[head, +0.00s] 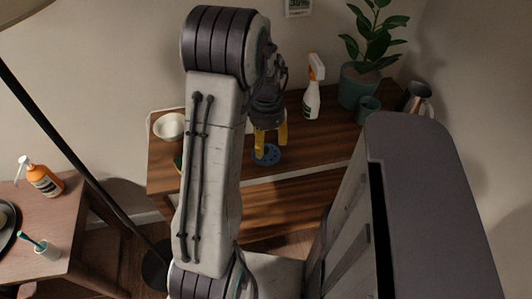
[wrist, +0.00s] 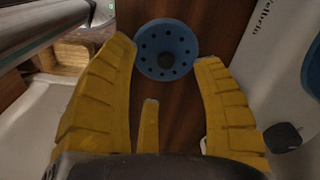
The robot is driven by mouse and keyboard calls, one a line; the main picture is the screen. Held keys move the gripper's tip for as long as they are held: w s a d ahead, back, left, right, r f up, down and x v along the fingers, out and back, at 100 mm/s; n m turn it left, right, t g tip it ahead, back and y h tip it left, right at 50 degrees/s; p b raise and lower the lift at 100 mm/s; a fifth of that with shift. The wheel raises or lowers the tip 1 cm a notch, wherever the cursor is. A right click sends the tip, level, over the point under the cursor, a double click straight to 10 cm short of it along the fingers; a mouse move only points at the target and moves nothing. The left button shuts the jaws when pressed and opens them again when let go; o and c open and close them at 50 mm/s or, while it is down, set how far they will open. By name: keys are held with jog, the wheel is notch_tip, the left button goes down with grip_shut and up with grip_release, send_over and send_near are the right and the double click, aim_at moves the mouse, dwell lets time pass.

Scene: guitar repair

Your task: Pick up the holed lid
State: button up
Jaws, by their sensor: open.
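The holed lid (head: 268,154) is a blue disc lying on the brown wooden cabinet top, near its front edge. In the wrist view the lid (wrist: 166,50) shows a ring of small holes and a central knob or hole. My gripper (head: 270,146) has yellow fingers that point down at the lid. In the wrist view the gripper (wrist: 166,54) is open, with the lid framed between and beyond its two large fingertips. A shorter yellow finger shows below the lid. Nothing is held, and I cannot tell how far the fingertips are above the lid.
On the cabinet (head: 300,128) stand a white bowl (head: 170,126) at left, a spray bottle (head: 313,92), a potted plant (head: 358,86), a teal mug (head: 368,109) and a metal pitcher (head: 417,98). A side table at left holds an orange pump bottle (head: 44,180) and a cup (head: 47,251).

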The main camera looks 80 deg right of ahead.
aim_at(267, 150)
jog(key=shift+s+f, duration=0.1)
jog(key=shift+f, duration=2.05)
jog(key=shift+c, duration=0.3)
grip_shut()
